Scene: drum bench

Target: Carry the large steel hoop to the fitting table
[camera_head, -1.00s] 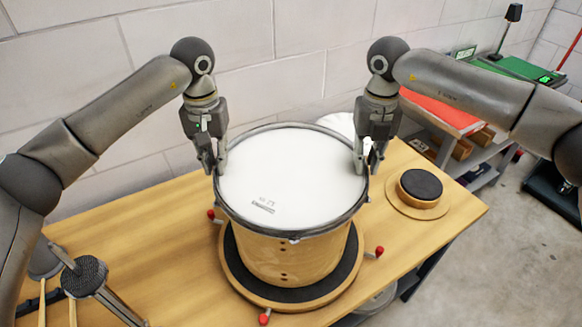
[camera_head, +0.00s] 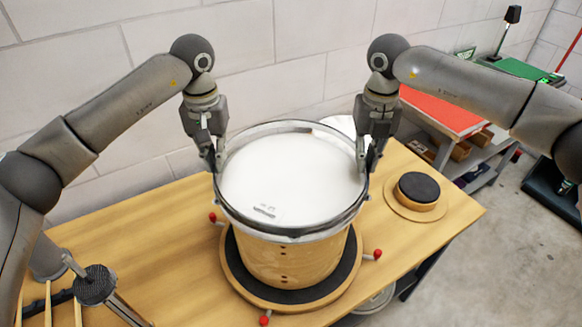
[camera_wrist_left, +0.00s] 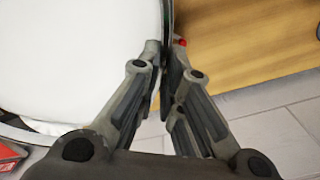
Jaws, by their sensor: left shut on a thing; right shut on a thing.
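The large steel hoop (camera_head: 286,125) is a grey ring at the top of a wooden drum (camera_head: 285,262) with a white head (camera_head: 290,180). Its back edge stands a little above the head; whether the front edge is clear of the drum I cannot tell. My left gripper (camera_head: 217,166) is shut on the hoop's left side, and my right gripper (camera_head: 368,166) on its right side. In the left wrist view the fingers (camera_wrist_left: 165,88) close over the thin rim beside the white head. Which surface is the fitting table I cannot tell.
The drum stands on a round turntable (camera_head: 232,268) with red-tipped handles on the wooden bench (camera_head: 160,235). A black-topped pad (camera_head: 419,188) lies to the right. A red-topped table (camera_head: 440,111) and a green mat (camera_head: 524,69) are beyond. Block wall stands behind; open floor lies right.

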